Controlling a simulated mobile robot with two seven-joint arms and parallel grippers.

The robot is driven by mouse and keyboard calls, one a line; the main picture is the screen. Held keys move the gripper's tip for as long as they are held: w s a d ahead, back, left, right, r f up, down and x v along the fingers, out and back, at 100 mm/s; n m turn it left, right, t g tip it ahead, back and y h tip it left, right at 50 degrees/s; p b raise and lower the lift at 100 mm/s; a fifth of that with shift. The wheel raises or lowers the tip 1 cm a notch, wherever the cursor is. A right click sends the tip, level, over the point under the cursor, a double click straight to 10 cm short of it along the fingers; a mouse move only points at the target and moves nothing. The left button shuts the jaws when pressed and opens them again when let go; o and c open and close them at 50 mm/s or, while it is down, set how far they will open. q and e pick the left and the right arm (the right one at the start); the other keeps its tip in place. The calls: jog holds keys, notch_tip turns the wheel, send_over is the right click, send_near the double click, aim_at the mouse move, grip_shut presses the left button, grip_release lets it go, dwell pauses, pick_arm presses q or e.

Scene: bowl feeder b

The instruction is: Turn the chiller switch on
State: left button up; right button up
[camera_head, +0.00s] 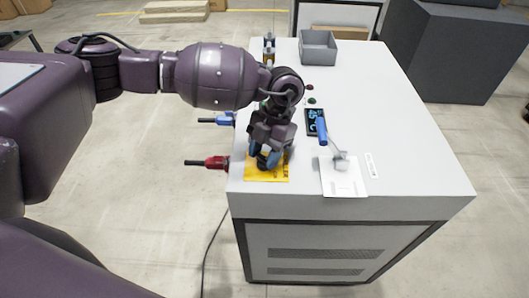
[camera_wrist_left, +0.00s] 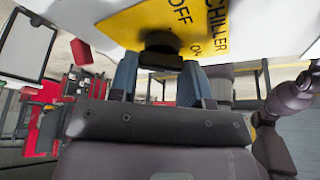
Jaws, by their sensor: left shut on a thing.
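The chiller switch is a black knob (camera_wrist_left: 160,42) on a yellow plate (camera_head: 268,174) at the near left of the white cabinet top. In the left wrist view the plate (camera_wrist_left: 175,18) reads CHILLER, OFF and ON. My left gripper (camera_head: 264,157) reaches down over the plate from above. In the left wrist view its blue fingers (camera_wrist_left: 158,75) stand on either side of the knob and are shut on it. The fingers hide part of the knob, and I cannot tell which way it points. My right gripper is not in view.
Red (camera_head: 215,162) and blue (camera_head: 224,119) connectors stick out of the cabinet's left side. A grey bin (camera_head: 318,47) sits at the back.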

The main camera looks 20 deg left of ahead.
pick_arm(q)
jog(key=shift+r+m, duration=0.1)
jog(key=shift+m, duration=0.5)
jog(key=shift+y, duration=0.3)
jog(key=o, duration=0.9)
jog(key=shift+o, duration=0.2)
jog(key=v, duration=1)
jog(key=shift+r, duration=0.4)
jog(key=shift+d+f, duration=0.1)
